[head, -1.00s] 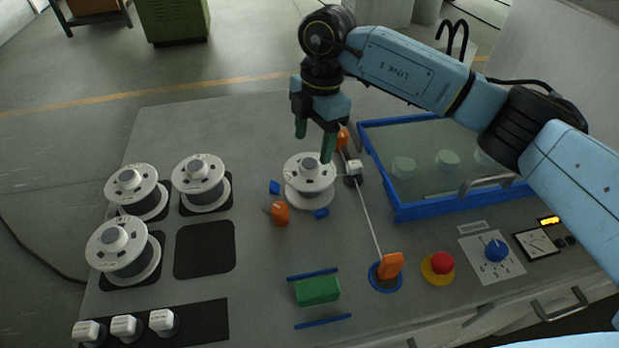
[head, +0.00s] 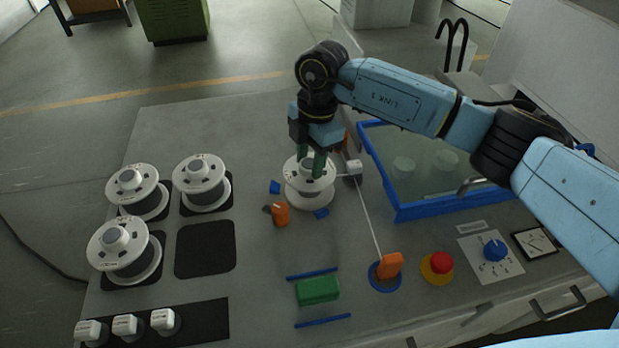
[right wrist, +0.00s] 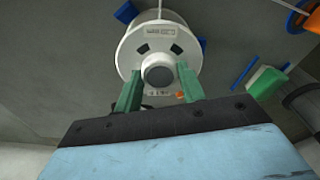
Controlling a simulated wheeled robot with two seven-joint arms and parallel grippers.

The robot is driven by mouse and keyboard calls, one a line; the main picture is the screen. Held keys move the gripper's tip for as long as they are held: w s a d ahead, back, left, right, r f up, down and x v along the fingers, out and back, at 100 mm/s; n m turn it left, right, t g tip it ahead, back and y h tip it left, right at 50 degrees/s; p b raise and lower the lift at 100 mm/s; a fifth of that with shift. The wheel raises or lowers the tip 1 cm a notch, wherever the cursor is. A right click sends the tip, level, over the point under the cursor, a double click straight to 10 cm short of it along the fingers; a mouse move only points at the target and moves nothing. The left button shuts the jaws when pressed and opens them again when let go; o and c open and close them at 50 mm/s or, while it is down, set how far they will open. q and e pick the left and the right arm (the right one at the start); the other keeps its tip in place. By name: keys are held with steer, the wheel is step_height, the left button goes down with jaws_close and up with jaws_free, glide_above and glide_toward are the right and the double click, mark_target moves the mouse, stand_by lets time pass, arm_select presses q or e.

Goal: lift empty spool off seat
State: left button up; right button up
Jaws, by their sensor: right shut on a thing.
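The white spool (head: 309,196) sits on its seat in the middle of the bench, upright, with its lower flange low against the bench; the seat beneath is hidden. My right gripper (head: 313,168) has come down from above, its green fingers at the spool's top hub. In the right wrist view the spool (right wrist: 158,40) shows face on, and the fingers of the right gripper (right wrist: 160,88) stand on either side of its grey hub (right wrist: 158,76), shut on it. My left gripper is not in view.
Several fuller spools (head: 200,180) stand on dark pads at the left; one pad (head: 205,249) is bare. An orange clip (head: 281,215) and blue blocks (head: 321,213) flank the spool. A blue-rimmed tank (head: 400,212), red button (head: 442,262) and green block (head: 318,290) lie around it.

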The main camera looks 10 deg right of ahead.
jaws_close()
steer(key=shift+r, duration=0.1)
